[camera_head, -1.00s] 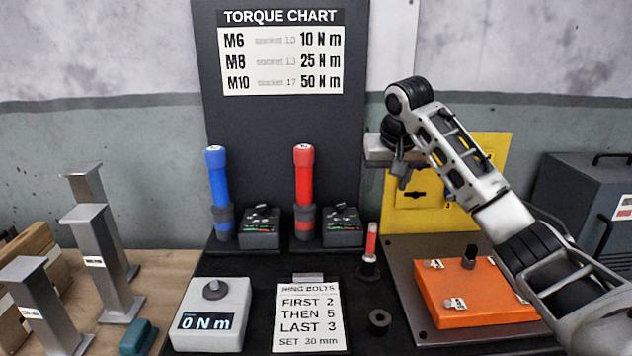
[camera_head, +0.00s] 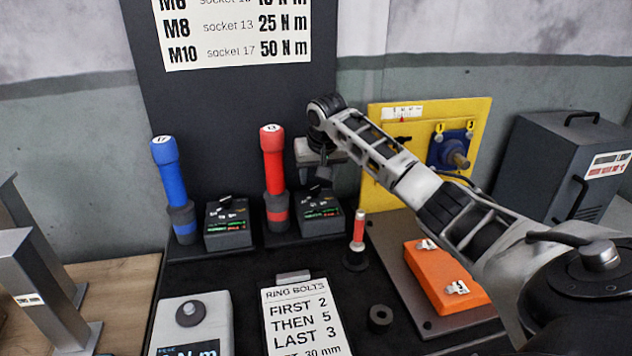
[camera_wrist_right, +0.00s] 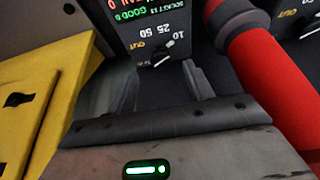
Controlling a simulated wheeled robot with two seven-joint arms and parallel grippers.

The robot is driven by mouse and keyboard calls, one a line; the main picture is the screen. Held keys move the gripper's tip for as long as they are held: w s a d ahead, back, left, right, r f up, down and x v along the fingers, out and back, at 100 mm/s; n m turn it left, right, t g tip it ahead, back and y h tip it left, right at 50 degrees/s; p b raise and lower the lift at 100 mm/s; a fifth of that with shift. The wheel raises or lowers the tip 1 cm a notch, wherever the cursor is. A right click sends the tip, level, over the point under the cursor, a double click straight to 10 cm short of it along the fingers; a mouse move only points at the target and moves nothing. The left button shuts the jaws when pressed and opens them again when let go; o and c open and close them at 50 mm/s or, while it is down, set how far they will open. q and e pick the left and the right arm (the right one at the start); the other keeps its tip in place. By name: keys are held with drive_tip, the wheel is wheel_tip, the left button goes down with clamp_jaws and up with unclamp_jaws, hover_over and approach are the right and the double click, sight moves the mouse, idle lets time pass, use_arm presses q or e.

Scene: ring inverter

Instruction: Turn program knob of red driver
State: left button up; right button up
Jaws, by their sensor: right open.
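The red driver (camera_head: 273,165) stands upright in its dock, marked 13 on its top. Its dark control box (camera_head: 322,222) stands just to its right, with a lit red and green display. In the right wrist view the box's face (camera_wrist_right: 150,30) shows the figures 10, 25 and 50 around a small program knob (camera_wrist_right: 161,60). My right gripper (camera_head: 322,172) points down above that box, open and empty. In the right wrist view its fingers (camera_wrist_right: 160,88) are spread around the knob area; I cannot tell if they touch it. My left gripper is not in view.
The red driver's shaft (camera_wrist_right: 262,85) is close beside my right gripper. A blue driver (camera_head: 172,180) and its own box (camera_head: 228,225) stand to the left. A yellow panel (camera_head: 385,190) rises behind my right arm. A small red-handled tool (camera_head: 359,232) stands in front.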

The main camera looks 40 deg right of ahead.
sight(316, 187)
drive_tip(key=shift+x, duration=2.1)
drive_tip(key=c, duration=1)
drive_tip(key=shift+o, duration=0.2)
drive_tip(key=n+y, duration=0.1)
drive_tip(key=n, duration=0.2)
drive_tip(key=shift+d+n+t, duration=0.15)
drive_tip(key=shift+n+t, duration=0.25)
drive_tip(key=shift+d+n+y, duration=0.1)
drive_tip(key=shift+n+y, duration=0.8)
drive_tip(key=shift+n, duration=1)
